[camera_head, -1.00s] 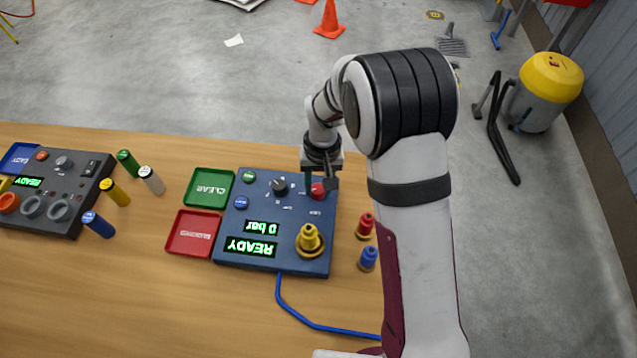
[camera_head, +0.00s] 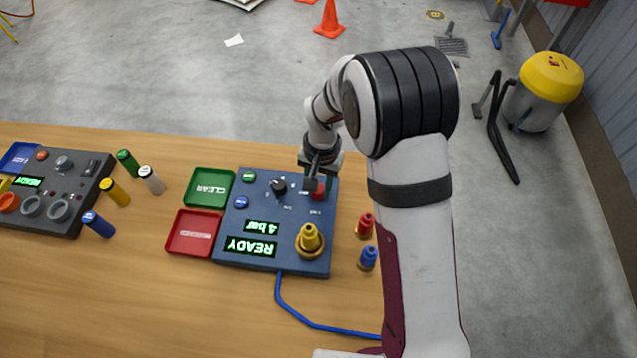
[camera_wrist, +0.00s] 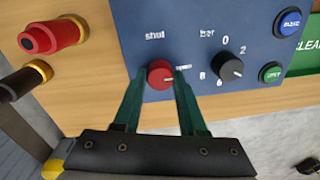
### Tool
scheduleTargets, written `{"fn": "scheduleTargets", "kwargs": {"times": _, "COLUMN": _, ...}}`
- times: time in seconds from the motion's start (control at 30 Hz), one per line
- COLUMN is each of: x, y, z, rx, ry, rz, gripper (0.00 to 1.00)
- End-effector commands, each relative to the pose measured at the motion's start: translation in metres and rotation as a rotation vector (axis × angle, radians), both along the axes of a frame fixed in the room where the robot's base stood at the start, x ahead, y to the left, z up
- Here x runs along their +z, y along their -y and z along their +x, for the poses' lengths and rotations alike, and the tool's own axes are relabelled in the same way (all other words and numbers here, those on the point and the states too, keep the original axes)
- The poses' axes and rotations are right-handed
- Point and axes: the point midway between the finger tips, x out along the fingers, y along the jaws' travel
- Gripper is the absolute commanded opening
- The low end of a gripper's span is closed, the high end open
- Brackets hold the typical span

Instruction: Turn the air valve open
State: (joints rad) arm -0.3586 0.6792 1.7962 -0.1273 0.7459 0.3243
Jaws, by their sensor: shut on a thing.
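The air valve is a red round knob (camera_wrist: 160,74) on the blue panel (camera_wrist: 190,20), beside the labels "shut" and "open". In the wrist view its white pointer mark points right, toward the "open" label. My gripper (camera_wrist: 156,80) is shut on the knob, with one green finger on each side. In the head view the knob (camera_head: 318,194) shows partly behind my gripper (camera_head: 319,188), at the panel's far right corner. The pressure display (camera_head: 262,227) reads 4 bar, and the display below it (camera_head: 251,247) reads READY.
A black dial (camera_head: 279,186) sits left of the knob, with green (camera_head: 249,176) and blue (camera_head: 241,202) buttons beyond it. A yellow fitting (camera_head: 310,240) stands on the panel. Red (camera_head: 365,226) and blue (camera_head: 368,258) fittings stand right of it. Green (camera_head: 209,171) and red (camera_head: 175,240) trays lie left.

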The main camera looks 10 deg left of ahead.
Motion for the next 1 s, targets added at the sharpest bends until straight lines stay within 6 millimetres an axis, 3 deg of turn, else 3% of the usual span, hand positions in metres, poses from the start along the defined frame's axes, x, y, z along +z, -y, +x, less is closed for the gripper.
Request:
{"fn": "scheduleTargets", "kwargs": {"times": 0.23, "x": 0.001, "y": 0.0, "z": 0.001, "rx": -0.001, "ry": 0.002, "rz": 0.002, "gripper": 0.0}}
{"fn": "scheduleTargets", "kwargs": {"times": 0.27, "x": 0.001, "y": 0.0, "z": 0.001, "rx": -0.001, "ry": 0.002, "rz": 0.002, "gripper": 0.43}}
{"fn": "scheduleTargets", "kwargs": {"times": 0.43, "x": 0.001, "y": 0.0, "z": 0.001, "rx": -0.001, "ry": 0.001, "rz": 0.001, "gripper": 0.71}}
{"fn": "scheduleTargets", "kwargs": {"times": 0.77, "x": 0.005, "y": 0.0, "z": 0.001, "rx": 0.0, "ry": 0.001, "rz": 0.001, "gripper": 0.71}}
{"fn": "scheduleTargets", "kwargs": {"times": 0.87, "x": 0.02, "y": 0.0, "z": 0.001, "rx": 0.0, "ry": 0.004, "rz": 0.002, "gripper": 0.71}}
{"fn": "scheduleTargets", "kwargs": {"times": 1.0, "x": 0.061, "y": 0.002, "z": 0.001, "rx": 0.0, "ry": 0.007, "rz": 0.003, "gripper": 0.71}}
